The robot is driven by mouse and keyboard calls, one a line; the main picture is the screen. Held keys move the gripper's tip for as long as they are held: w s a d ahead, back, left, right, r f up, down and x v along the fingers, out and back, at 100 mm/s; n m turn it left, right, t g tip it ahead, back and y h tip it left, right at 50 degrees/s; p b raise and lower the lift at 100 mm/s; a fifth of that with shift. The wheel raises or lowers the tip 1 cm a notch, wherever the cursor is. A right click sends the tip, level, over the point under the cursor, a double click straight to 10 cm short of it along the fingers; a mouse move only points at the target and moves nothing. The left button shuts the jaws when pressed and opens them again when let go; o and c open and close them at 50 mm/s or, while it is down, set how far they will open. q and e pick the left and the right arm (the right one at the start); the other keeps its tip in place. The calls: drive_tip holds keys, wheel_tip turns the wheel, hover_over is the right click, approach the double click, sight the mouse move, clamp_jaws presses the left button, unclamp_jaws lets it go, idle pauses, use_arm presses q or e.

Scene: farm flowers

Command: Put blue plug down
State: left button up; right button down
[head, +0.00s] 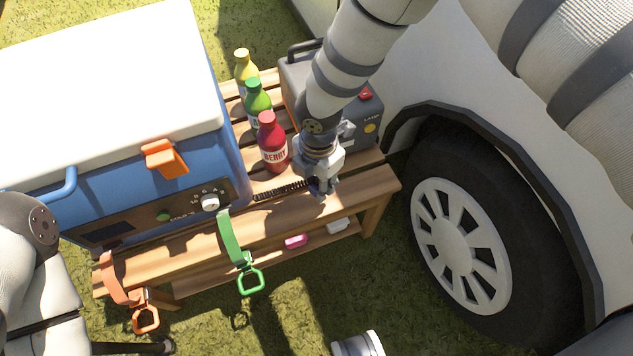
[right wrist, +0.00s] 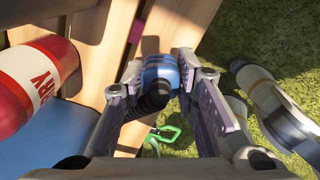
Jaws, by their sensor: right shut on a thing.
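My right gripper (head: 322,188) points down over the front part of the wooden bench (head: 365,190), right of the red bottle. In the right wrist view, my right gripper (right wrist: 160,85) is shut on the blue plug (right wrist: 160,68), with a finger on each side. A black cord end (right wrist: 153,100) comes out of the plug toward the camera. In the head view the plug is hidden by the gripper, and a black coiled cable (head: 280,190) runs left from it toward the cooler. I cannot tell whether the plug touches the wood. My left gripper does not clearly show.
A blue cooler (head: 200,165) with a white lid fills the bench's left. Red (head: 272,140), green (head: 257,105) and yellow (head: 245,70) bottles stand behind the gripper, near a grey lamp box (head: 365,110). Green (head: 230,240) and orange (head: 115,280) straps hang in front. A wheel (head: 460,235) stands right.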

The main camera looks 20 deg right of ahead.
drive_tip(key=f, duration=0.3)
drive_tip(key=shift+w+d+f+b, duration=0.15)
drive_tip(key=shift+w+f+b, duration=0.15)
drive_tip(key=shift+b, duration=0.1)
drive_tip(key=shift+s, duration=0.1)
drive_tip(key=shift+f+b, duration=0.4)
drive_tip(key=shift+f, duration=0.2)
drive_tip(key=c, duration=1.2)
unclamp_jaws()
drive_tip(key=shift+c, duration=0.2)
wheel_tip(320, 180, up, 13)
drive_tip(key=p, duration=0.3)
drive_tip(key=shift+r, duration=0.2)
